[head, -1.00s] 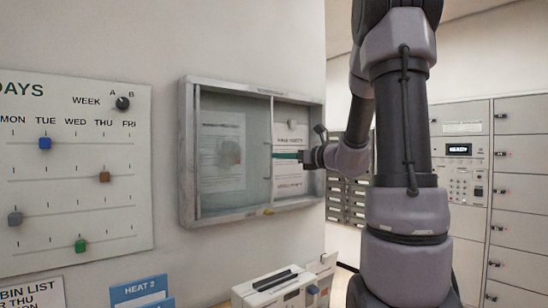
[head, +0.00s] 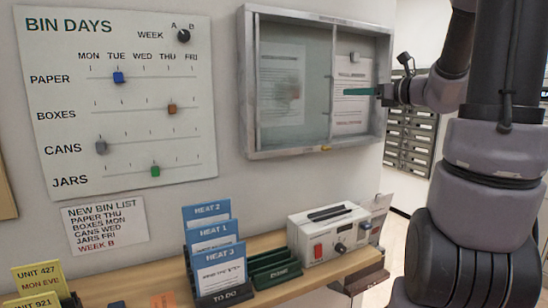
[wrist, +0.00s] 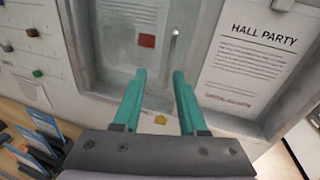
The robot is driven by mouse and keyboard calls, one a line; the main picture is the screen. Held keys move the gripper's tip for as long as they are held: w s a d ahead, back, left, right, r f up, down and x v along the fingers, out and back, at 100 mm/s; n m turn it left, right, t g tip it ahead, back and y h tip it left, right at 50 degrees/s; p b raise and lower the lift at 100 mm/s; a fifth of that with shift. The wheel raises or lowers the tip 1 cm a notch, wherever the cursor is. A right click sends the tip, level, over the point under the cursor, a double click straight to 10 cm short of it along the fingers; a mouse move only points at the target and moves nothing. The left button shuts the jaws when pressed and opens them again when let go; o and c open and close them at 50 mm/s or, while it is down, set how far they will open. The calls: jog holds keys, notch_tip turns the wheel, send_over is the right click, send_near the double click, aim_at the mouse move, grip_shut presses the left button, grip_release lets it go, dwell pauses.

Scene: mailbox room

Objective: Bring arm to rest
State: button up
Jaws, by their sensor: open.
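My gripper (wrist: 156,85) is open and empty in the wrist view, its two teal fingers apart and pointing at the glass-fronted notice case. In the head view my gripper (head: 364,92) is seen side-on in front of the right part of the notice case (head: 318,150). Nothing is between the fingers. A white "Hall Party" notice (wrist: 255,55) hangs in the right part of the case, beside the fingers in the wrist view. My arm reaches in from the right of the head view.
A bin days board (head: 120,140) with sliders hangs left of the case. Below is a wooden shelf (head: 270,285) with blue heat cards (head: 218,270), a green rack (head: 274,272) and a white device (head: 330,228) with a red switch. Dark mailboxes (head: 410,140) stand behind my arm.

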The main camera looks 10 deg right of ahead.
jog(key=s+a+f+n+g+h, duration=0.1)
jog(key=s+a+f+n+g, duration=0.25)
jog(key=s+a+n, duration=0.3)
jog(key=s+a+f+n+g, duration=0.2)
jog(key=s+a+n+g, duration=0.35)
jog(key=s+n, duration=0.2)
jog(key=s+d+f+n+t+h, duration=0.1)
jog(key=s+d+n+h, duration=0.2)
jog(key=s+n+h, duration=0.3)
jog(key=s+n, duration=0.1)
jog(key=n, duration=0.3)
jog(key=shift+s+d+f+n+t+h, duration=0.15)
jog(key=shift+s+d+n+t+h, duration=0.15)
jog(key=shift+s+n+h, duration=0.1)
